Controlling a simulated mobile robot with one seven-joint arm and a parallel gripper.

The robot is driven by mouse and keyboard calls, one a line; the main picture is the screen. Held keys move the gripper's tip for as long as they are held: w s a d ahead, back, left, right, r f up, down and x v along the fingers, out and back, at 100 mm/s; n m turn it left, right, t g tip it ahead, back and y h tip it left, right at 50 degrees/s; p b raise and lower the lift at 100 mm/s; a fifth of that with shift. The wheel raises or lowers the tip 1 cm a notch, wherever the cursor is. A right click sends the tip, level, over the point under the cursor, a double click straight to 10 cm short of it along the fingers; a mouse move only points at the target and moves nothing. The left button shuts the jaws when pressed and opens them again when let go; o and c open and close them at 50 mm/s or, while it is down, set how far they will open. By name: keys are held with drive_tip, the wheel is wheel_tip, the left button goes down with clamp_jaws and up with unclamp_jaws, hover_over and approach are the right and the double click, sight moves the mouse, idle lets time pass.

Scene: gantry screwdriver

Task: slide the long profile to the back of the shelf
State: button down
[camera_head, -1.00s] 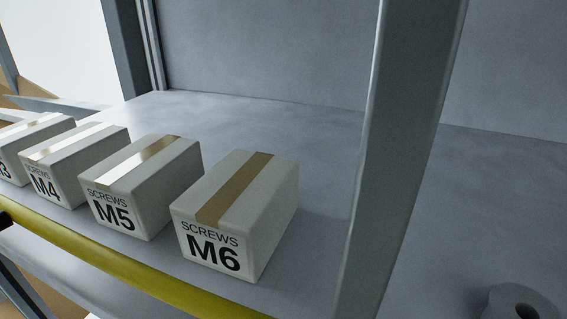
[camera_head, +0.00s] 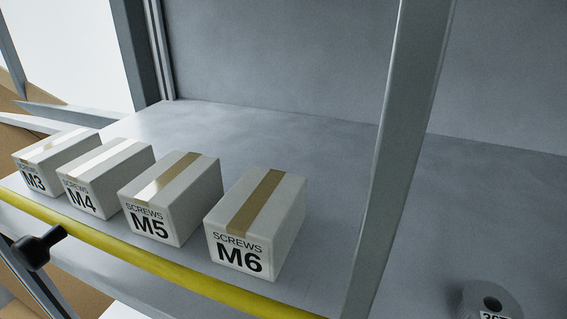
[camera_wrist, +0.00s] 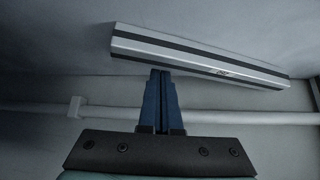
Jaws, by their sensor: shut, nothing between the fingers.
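The long profile (camera_wrist: 200,59) shows in the wrist view as a silver bar with dark grooves. It lies slightly slanted across the upper middle, its right end lower in the picture. My gripper (camera_wrist: 161,75) has its blue fingers together with nothing between them. The fingertips are just below the profile's near side in the picture, left of its middle. I cannot tell whether they touch it. Neither the profile nor my gripper shows in the head view.
White screw boxes M3 (camera_head: 47,170), M4 (camera_head: 93,193), M5 (camera_head: 153,224) and M6 (camera_head: 239,257) stand along a shelf front behind a yellow rail (camera_head: 130,252). A grey post (camera_head: 395,150) rises right of them. A grey round part (camera_head: 488,300) sits at lower right. The shelf behind the boxes is clear.

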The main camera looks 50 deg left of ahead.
drive_tip(key=shift+w+f, duration=0.1)
drive_tip(key=shift+f, duration=0.1)
drive_tip(key=shift+r, duration=0.1)
drive_tip(key=v, duration=0.7)
drive_tip(key=shift+r, duration=0.1)
